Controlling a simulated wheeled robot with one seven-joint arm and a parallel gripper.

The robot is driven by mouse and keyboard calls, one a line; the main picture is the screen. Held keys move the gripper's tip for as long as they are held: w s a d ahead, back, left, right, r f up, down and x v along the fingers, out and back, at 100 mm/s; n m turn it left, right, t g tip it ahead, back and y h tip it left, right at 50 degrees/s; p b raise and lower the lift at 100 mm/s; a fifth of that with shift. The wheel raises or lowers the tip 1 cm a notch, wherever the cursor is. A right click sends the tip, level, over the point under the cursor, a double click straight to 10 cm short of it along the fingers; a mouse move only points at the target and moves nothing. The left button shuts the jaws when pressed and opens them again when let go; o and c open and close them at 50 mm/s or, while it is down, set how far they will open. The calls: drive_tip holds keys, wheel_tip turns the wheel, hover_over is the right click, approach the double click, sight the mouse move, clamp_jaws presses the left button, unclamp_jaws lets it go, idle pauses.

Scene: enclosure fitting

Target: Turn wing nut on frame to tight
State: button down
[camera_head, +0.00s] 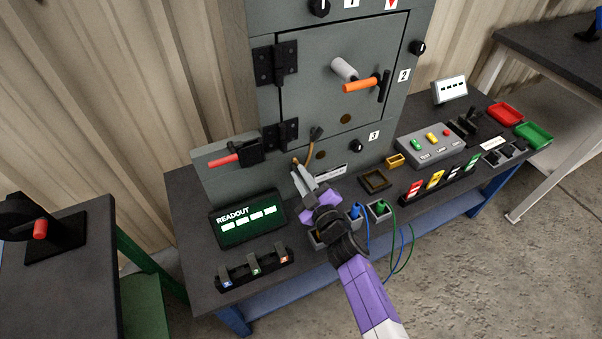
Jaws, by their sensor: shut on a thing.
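My gripper (301,178), with light grey fingers, reaches from the front to the lower face of the grey cabinet (229,181). Its fingertips are shut at the lower end of a short brown cable (311,149). The small piece between them is almost wholly hidden by the fingers; by its place on the cabinet frame it appears to be the wing nut. Its wings and their angle cannot be made out. The cable curves up to a dark end piece below the cabinet door.
The cabinet door (320,88) carries a grey knob and an orange-gripped handle (361,85). A red-handled switch (224,160) is left of my gripper. The readout box (247,225), several sockets with blue and green cables, and a button box (431,146) crowd the bench (190,226).

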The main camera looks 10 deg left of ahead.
drive_tip(key=shift+d+f+m+p, duration=0.1)
drive_tip(key=shift+m+p, duration=0.6)
drive_tip(key=shift+m, duration=3)
drive_tip(key=c, duration=1.5)
unclamp_jaws()
drive_tip(key=p+v, duration=0.3)
drive_tip(key=v, duration=0.4)
drive_tip(key=shift+s+d+p, duration=0.2)
drive_tip(key=shift+s+p, duration=0.1)
